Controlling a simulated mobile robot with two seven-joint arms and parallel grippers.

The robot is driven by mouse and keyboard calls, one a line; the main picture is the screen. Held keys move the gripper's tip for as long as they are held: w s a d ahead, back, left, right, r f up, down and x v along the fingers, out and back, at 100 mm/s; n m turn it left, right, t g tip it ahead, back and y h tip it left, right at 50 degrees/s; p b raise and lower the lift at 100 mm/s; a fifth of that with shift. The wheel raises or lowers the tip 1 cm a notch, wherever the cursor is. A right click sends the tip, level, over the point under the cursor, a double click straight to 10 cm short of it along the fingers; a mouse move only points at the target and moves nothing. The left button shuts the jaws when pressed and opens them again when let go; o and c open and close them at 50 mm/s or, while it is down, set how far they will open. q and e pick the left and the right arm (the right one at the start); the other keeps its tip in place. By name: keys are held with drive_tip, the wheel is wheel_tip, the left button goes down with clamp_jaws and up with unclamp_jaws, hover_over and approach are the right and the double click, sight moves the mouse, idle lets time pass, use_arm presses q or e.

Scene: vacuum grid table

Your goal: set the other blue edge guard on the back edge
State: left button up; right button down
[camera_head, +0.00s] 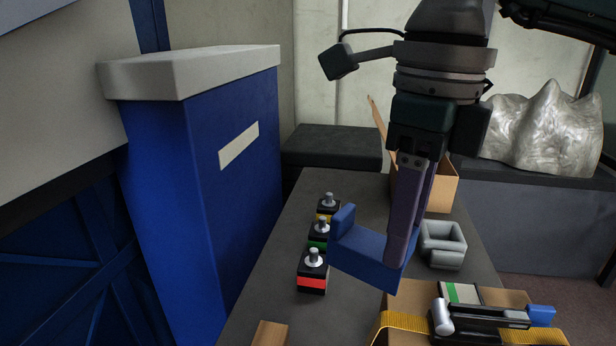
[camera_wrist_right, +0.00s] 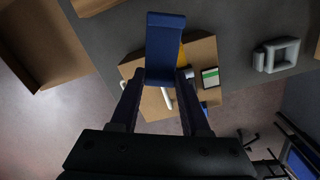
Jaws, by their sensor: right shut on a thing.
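My right gripper (camera_head: 408,235) is shut on a blue L-shaped edge guard (camera_head: 358,246), held in the air over the dark table with its short leg pointing up at the left. In the right wrist view the guard (camera_wrist_right: 165,45) sits between the fingertips (camera_wrist_right: 161,77). A cardboard box (camera_head: 478,297) lies below and to the right, with a yellow strap (camera_head: 400,321) and a metal buckle (camera_head: 443,318) on it. A smaller blue piece (camera_head: 540,314) is at the box's right side; its full shape is hidden. My left gripper is not in view.
Black blocks with metal knobs (camera_head: 313,258) stand in a row left of the guard. A grey square ring (camera_head: 443,243) lies behind the box. An open carton (camera_head: 441,190) stands at the table's far end. A tall blue cabinet (camera_head: 205,170) borders the left.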

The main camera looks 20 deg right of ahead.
wheel_tip(320, 180, down, 7)
drive_tip(key=d+m+b, duration=0.1)
drive_tip(key=d+m, duration=0.1)
drive_tip(key=m, duration=1.1)
drive_tip(key=shift+s+d, duration=0.15)
drive_tip(key=shift+s, duration=0.25)
drive_tip(key=shift+r, duration=0.1)
drive_tip(key=shift+f+b, duration=1.8)
drive_tip(key=shift+f, duration=0.25)
drive_tip(key=shift+f, duration=0.1)
drive_tip(key=shift+f+b, duration=0.45)
